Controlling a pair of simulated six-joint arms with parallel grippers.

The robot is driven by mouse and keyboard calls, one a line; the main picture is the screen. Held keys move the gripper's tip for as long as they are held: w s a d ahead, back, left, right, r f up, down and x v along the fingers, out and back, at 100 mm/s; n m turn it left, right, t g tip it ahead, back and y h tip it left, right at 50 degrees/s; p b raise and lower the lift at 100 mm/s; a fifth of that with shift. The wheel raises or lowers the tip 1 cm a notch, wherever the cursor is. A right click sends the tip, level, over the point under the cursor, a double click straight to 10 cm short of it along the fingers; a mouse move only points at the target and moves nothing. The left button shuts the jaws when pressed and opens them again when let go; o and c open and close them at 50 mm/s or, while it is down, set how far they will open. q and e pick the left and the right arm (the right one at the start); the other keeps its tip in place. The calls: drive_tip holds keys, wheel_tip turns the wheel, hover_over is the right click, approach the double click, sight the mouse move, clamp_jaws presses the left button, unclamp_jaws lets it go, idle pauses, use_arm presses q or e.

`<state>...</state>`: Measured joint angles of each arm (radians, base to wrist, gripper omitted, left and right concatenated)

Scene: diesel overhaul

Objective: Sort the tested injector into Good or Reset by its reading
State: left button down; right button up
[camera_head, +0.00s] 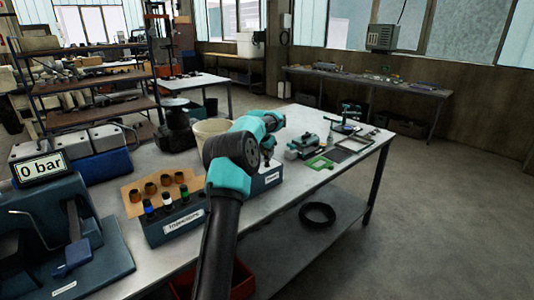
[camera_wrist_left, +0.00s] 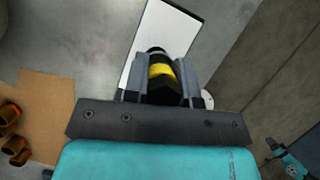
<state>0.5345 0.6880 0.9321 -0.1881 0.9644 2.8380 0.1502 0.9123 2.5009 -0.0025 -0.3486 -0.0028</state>
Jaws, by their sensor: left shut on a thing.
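My left gripper (camera_head: 267,158) is over the middle of the bench, mostly hidden behind its own wrist. In the left wrist view its jaws (camera_wrist_left: 161,92) are shut on a dark injector (camera_wrist_left: 161,72) with a yellow band. Below and beyond it is a pale rectangular surface (camera_wrist_left: 160,38). In the head view a box with a white label (camera_head: 272,179) stands just below the gripper; its word is too small to read. The tester display (camera_head: 40,167) at left reads 0 bar. The injector rack (camera_head: 178,228) holds several injectors with coloured bands. My right gripper is not in view.
Several brown cups stand on a tan mat (camera_head: 134,208) behind the rack. A pale bucket (camera_head: 207,131) is behind my arm. A green machine (camera_head: 303,147) and a green frame (camera_head: 319,163) lie to the right. The bench's right front has bare metal.

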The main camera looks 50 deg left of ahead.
use_arm(q)
drive_tip(key=shift+f, duration=1.35)
drive_tip(key=shift+c, duration=2.3)
unclamp_jaws()
drive_tip(key=shift+r, duration=0.15)
drive_tip(key=shift+r, duration=3.35)
